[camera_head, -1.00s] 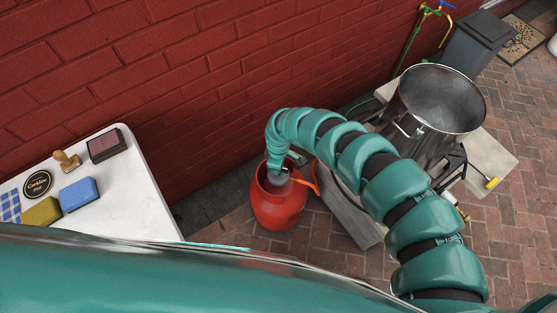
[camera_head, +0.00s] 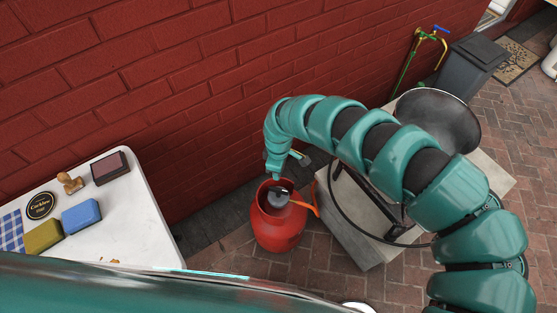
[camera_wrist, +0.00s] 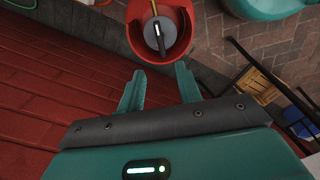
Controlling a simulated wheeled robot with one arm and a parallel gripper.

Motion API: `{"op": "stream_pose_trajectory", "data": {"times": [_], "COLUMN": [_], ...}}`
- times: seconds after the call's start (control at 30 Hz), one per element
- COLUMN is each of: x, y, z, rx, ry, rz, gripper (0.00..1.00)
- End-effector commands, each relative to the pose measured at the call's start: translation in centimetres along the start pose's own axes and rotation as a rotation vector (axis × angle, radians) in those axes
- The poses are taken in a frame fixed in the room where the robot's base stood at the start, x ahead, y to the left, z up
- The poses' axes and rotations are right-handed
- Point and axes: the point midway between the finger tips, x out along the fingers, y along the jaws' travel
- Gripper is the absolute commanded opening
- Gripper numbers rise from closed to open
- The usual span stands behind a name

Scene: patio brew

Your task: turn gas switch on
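The red gas bottle (camera_head: 278,232) stands on the paving by the brick wall. Its recessed top holds a grey round fitting with a black switch (camera_wrist: 159,38), seen in the wrist view, and an orange hose (camera_head: 304,207) runs from it to the right. My gripper (camera_wrist: 158,88) is open and empty. Its two fingers point toward the bottle (camera_wrist: 183,52) and stop short of the switch in the wrist view. In the head view my gripper is just above the bottle's top, with its fingers hard to make out.
A white table (camera_head: 145,220) with a stamp, sponges and a coaster stands at left. At right a burner stand (camera_head: 400,216) rests on a grey bench (camera_head: 350,235). A large metal pot (camera_head: 445,115) behind my arm looks tilted. A dark bin (camera_head: 468,65) stands beyond.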

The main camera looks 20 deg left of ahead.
Motion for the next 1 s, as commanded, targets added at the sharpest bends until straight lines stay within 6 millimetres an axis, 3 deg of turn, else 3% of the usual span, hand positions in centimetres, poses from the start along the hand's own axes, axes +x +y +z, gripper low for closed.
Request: {"op": "stream_pose_trajectory", "data": {"times": [0.1,0.3,1.0], "x": [-2.1,-3.5,-3.7], "y": [0.1,0.0,0.0], "z": [0.1,0.0,0.0], "rx": [-0.001,0.000,0.011], "ry": [-0.001,0.000,0.000], "rz": [0.004,0.001,0.000], "gripper": [0.35,0.35,0.35]}}
